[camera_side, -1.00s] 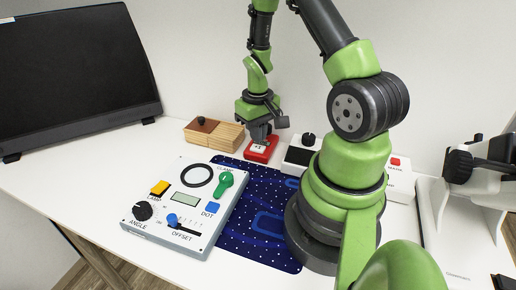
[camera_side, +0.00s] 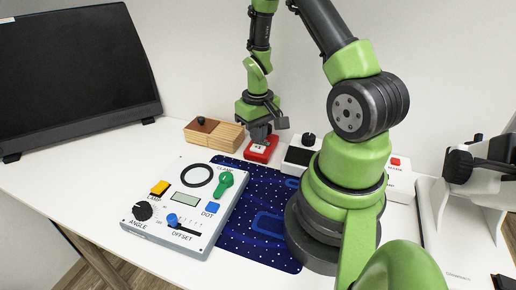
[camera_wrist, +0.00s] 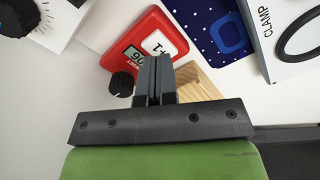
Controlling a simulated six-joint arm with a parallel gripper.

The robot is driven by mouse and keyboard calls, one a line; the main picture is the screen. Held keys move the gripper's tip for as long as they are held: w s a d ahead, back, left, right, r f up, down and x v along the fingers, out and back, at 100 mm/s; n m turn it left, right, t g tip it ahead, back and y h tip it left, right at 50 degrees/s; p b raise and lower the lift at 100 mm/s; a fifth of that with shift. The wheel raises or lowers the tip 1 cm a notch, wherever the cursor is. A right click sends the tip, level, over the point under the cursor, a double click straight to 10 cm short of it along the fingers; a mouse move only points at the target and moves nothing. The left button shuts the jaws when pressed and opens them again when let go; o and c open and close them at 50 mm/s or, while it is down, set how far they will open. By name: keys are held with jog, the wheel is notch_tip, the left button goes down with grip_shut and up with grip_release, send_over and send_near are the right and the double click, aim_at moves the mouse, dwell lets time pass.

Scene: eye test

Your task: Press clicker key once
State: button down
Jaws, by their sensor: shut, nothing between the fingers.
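The red clicker (camera_side: 261,149) lies on the white table past the far end of the blue mat. Its white key marked +1 (camera_wrist: 157,44) and a small grey display (camera_wrist: 133,54) show in the wrist view. A black knob (camera_wrist: 122,84) is at the clicker's edge by the RESET label. My gripper (camera_side: 262,139) points down over the clicker, fingers together and empty. In the wrist view the fingertips (camera_wrist: 153,60) are right at the key and partly cover it. I cannot tell whether they touch it or whether the key is pushed in.
A wooden box (camera_side: 226,136) stands close to the left of the clicker. A white device with a dark face (camera_side: 299,155) is close on the right. The control panel (camera_side: 150,228) and blue mat (camera_side: 270,252) lie in front. A black monitor (camera_side: 75,75) stands at left.

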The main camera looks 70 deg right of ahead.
aim_at(258, 147)
jog(key=shift+f, duration=1.2)
dwell(0.4)
jog(key=shift+r, duration=4)
jog(key=shift+r, duration=1.2)
dwell(1.2)
